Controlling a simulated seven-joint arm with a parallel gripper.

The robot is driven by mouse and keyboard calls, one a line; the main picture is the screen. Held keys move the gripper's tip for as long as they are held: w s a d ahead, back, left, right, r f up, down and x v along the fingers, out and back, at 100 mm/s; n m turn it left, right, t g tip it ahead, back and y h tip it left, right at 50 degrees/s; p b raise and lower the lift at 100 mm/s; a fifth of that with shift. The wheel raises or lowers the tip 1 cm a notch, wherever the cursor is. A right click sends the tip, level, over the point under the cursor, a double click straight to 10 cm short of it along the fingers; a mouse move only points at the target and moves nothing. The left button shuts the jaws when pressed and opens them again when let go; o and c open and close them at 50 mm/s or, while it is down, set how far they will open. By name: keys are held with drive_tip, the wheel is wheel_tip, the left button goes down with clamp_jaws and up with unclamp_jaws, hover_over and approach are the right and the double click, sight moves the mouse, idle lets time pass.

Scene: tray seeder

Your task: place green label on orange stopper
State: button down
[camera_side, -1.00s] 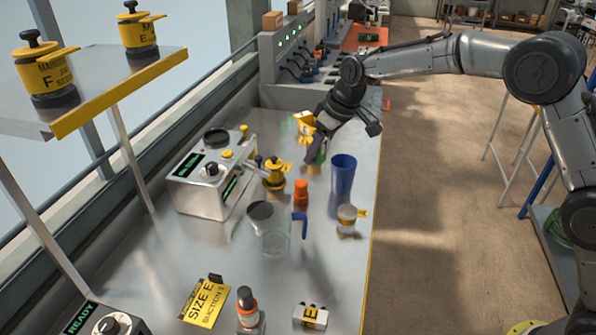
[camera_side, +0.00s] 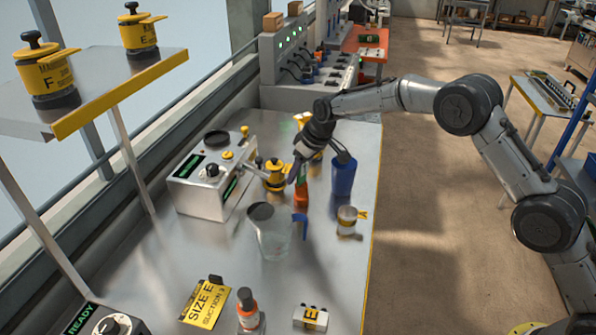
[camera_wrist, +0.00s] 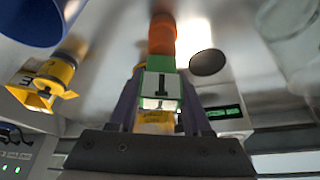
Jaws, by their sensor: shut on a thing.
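The orange stopper (camera_side: 301,197) stands upright on the metal bench in the side view. In the wrist view the orange stopper (camera_wrist: 162,38) shows just beyond the fingertips. My gripper (camera_side: 300,170) is shut on the green label (camera_wrist: 160,88), a green piece with a dark mark on a white face. In the side view a sliver of green shows between the fingers, right above the stopper. In the wrist view the label overlaps the stopper's near end; I cannot tell whether they touch. My gripper's fingers (camera_wrist: 158,100) flank the label on both sides.
A blue cup (camera_side: 343,176) stands close to the right of my gripper. A yellow-and-black fitting (camera_side: 274,175) is close on the left, by the metal control box (camera_side: 205,188).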

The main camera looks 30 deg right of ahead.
drive_tip(key=shift+f, duration=0.15)
drive_tip(key=shift+c, duration=1.7)
unclamp_jaws()
drive_tip(key=v, duration=1.2)
drive_tip(key=shift+s+d, duration=0.1)
